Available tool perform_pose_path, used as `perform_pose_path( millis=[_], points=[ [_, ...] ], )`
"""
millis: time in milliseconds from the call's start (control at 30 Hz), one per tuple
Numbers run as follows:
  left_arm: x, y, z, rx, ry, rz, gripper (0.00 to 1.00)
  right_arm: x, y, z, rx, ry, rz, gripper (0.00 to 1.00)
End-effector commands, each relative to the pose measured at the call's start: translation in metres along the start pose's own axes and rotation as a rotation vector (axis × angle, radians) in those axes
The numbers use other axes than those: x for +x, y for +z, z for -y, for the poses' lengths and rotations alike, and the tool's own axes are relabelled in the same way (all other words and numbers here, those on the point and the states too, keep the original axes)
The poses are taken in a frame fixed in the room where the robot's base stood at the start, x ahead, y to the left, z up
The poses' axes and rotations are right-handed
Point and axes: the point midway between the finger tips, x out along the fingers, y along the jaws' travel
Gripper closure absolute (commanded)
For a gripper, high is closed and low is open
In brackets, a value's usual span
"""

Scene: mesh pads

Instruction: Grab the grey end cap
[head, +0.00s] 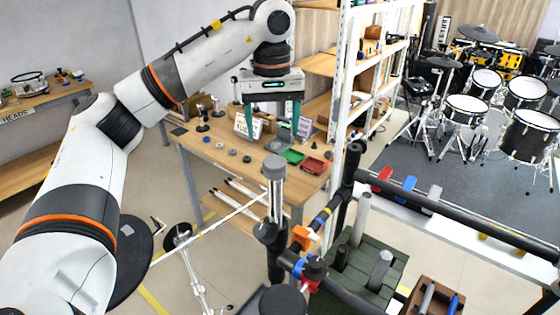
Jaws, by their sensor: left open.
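My left gripper (272,122) hangs fingers down from the arm that comes in from the left. Its two teal fingers are wide apart, with nothing held between them. In the picture it lies over the back right part of a wooden workbench (210,150). Several small dark and grey round pieces lie on that bench, one of them a grey disc (232,153). A grey cylindrical top (274,168) on a dark upright post stands nearer to me, below the gripper in the picture. I cannot tell which of these is the grey end cap. My right gripper is not in view.
A green tray (292,156) and a red tray (315,166) sit at the bench's right. A white shelf rack (340,75) stands close right of the gripper. Black rack bars (460,222) and a green crate (350,285) fill the front right. Drums stand behind.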

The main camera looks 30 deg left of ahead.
Motion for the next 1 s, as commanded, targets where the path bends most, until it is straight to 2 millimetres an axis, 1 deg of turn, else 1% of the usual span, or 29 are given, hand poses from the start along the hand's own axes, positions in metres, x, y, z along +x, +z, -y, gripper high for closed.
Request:
perform_pose_path(
  millis=[33, 100, 233, 367, 467, 600, 733, 833, 1000],
  points=[
    [0.009, 0.000, -0.001, 0.000, 0.003, -0.004, 0.28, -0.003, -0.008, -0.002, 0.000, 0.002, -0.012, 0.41],
    [0.021, 0.000, -0.001, -0.001, 0.004, -0.003, 0.28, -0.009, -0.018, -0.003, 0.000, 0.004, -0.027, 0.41],
    [0.039, 0.000, 0.000, 0.000, 0.002, -0.002, 0.28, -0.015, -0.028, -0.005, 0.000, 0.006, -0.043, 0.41],
    [0.048, 0.000, 0.001, 0.000, 0.000, -0.001, 0.28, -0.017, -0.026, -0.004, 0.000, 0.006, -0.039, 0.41],
    [0.055, 0.001, 0.002, -0.001, 0.002, -0.002, 0.28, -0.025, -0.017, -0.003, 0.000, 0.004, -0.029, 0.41],
    [0.075, 0.004, 0.005, 0.000, 0.003, -0.003, 0.28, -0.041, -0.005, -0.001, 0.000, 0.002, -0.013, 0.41],
    [0.093, 0.004, 0.005, 0.000, 0.001, -0.002, 0.28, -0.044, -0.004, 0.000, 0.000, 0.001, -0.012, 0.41],
    [0.100, 0.004, 0.006, 0.000, 0.000, -0.002, 0.28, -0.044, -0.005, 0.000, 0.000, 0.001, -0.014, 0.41],
    [0.101, 0.004, 0.006, 0.000, -0.001, -0.001, 0.28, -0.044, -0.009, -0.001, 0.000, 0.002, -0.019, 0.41]
  ],
)
